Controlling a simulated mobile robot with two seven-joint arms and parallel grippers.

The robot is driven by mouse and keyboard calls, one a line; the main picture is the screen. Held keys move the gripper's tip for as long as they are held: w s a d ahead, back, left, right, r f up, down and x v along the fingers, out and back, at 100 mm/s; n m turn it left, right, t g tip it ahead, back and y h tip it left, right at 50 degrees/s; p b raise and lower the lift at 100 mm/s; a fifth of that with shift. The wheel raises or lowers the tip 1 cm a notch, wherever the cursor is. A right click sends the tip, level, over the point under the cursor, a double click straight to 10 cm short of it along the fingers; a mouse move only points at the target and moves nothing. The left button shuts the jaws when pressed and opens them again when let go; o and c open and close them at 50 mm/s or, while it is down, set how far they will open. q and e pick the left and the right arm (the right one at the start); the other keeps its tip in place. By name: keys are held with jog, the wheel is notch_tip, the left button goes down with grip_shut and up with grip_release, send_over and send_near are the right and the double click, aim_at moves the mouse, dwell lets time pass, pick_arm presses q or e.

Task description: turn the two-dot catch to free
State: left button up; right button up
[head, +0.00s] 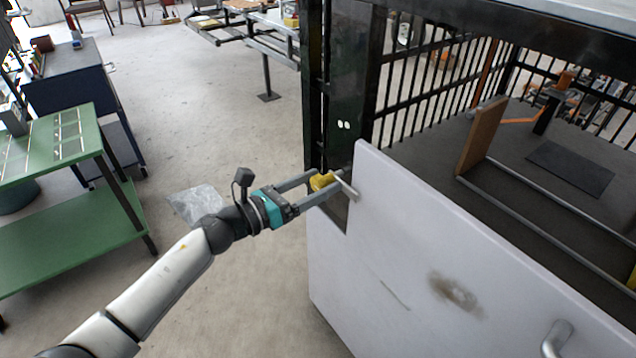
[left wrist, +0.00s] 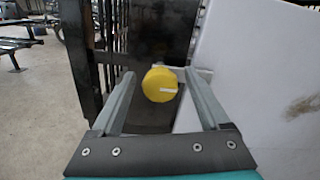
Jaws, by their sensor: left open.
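The two-dot catch has a round yellow knob (head: 321,181) on the dark post at the white panel's left edge. Two white dots (head: 344,124) mark the post above it. In the left wrist view the knob (left wrist: 160,84) faces me, with a short white line on its face pointing right. My left gripper (head: 324,183) is open, with its fingers on either side of the knob; in the left wrist view (left wrist: 160,76) gaps show beside the knob. A pale grey bar (head: 346,186) sticks out beside the knob towards the panel. My right gripper is not in view.
The white panel (head: 420,255) with a grey handle (head: 556,338) closes the front of a barred cage. Inside are a brown board (head: 481,136) and grey rails. A green table (head: 70,240) stands at left. Open floor lies between it and the cage.

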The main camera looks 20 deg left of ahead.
pick_arm(q)
jog(key=shift+w+d, duration=0.1)
jog(key=shift+w, duration=0.05)
grip_shut()
dwell(0.7)
dwell(0.8)
